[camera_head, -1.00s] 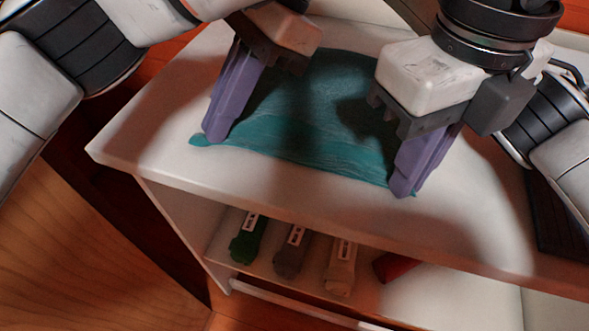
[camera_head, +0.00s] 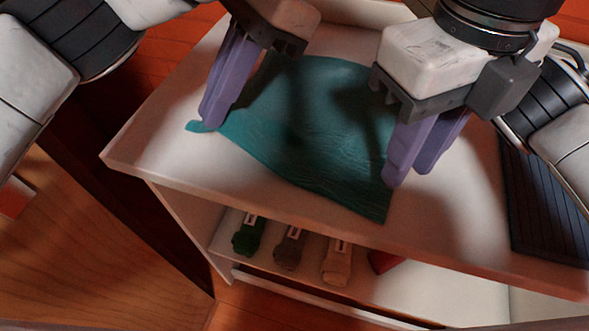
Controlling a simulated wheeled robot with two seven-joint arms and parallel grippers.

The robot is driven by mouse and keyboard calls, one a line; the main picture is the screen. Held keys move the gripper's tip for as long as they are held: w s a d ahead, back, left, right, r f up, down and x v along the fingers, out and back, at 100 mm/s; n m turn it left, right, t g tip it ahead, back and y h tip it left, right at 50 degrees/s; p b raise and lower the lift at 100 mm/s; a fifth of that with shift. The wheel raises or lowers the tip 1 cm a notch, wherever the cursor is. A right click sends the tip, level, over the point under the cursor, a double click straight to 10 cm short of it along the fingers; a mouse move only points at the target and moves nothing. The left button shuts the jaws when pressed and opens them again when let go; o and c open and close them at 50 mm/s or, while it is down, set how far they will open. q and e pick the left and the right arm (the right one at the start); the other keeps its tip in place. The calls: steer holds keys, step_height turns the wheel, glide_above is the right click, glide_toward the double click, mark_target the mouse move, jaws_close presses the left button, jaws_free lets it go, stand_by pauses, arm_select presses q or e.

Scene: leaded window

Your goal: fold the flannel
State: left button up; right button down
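The flannel (camera_head: 320,125) is a teal cloth lying on the white top of the unit. It is mostly spread, with its front right corner reaching down towards the front edge and slight creases near the front.
The white top (camera_head: 150,140) is bare at the left and along the front edge. A dark ribbed mat (camera_head: 545,215) lies at the right. A shelf below holds several rolled items, among them a green one (camera_head: 249,235) and a beige one (camera_head: 338,262), and a red thing (camera_head: 383,261).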

arm_select(q)
steer(key=o, duration=0.6)
steer(key=shift+o, duration=0.5)
steer(key=o, duration=0.6)
steer(key=shift+c, duration=0.2)
step_height(320, 180, up, 6)
steer(key=p, duration=0.3)
steer(key=shift+f+p, duration=0.25)
steer(key=shift+p, duration=0.05)
arm_select(e)
step_height(320, 180, up, 4)
steer(key=shift+f, duration=0.25)
arm_select(q)
step_height(320, 180, up, 12)
steer(key=p, duration=0.1)
arm_select(e)
steer(key=shift+r, duration=0.6)
